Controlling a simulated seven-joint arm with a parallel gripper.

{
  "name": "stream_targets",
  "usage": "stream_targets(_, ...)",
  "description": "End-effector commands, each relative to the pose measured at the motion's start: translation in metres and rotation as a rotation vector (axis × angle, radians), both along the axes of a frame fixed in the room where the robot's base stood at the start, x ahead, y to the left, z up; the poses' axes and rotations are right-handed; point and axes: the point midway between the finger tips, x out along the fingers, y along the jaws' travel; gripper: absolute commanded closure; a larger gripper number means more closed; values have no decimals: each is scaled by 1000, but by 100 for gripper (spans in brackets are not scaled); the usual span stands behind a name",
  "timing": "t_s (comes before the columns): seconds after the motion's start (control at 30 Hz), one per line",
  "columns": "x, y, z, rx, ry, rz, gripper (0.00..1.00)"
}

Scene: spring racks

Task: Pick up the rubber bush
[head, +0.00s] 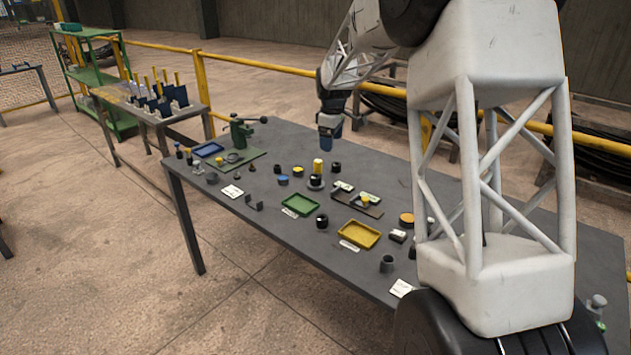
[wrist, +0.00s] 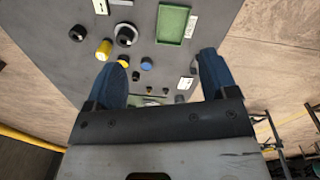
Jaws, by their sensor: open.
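Several small dark round pieces stand on the grey table (head: 270,225); I cannot tell for sure which is the rubber bush. A black ring-like one (head: 322,221) stands between the green and yellow trays. Another (head: 336,167) stands right of a yellow cylinder (head: 318,167) and shows at the wrist view's left (wrist: 77,33). A small dark one (head: 277,169) stands near a blue-topped piece (head: 283,180). My gripper (head: 327,146) points down above the table's far side. In the wrist view its blue fingers (wrist: 165,72) are spread and empty, well above the pieces.
A green tray (head: 300,205), a yellow tray (head: 360,234) and a blue tray (head: 208,149) lie on the table. A green vise-like fixture (head: 240,133) stands at the left. A black-topped piece on a grey base (head: 315,183) stands mid-table. My arm hides the table's right part.

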Motion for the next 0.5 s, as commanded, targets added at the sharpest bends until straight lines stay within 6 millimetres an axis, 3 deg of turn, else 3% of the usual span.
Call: stream_targets(0.5, 103, 16, -86, -9, 35, 217, 21)
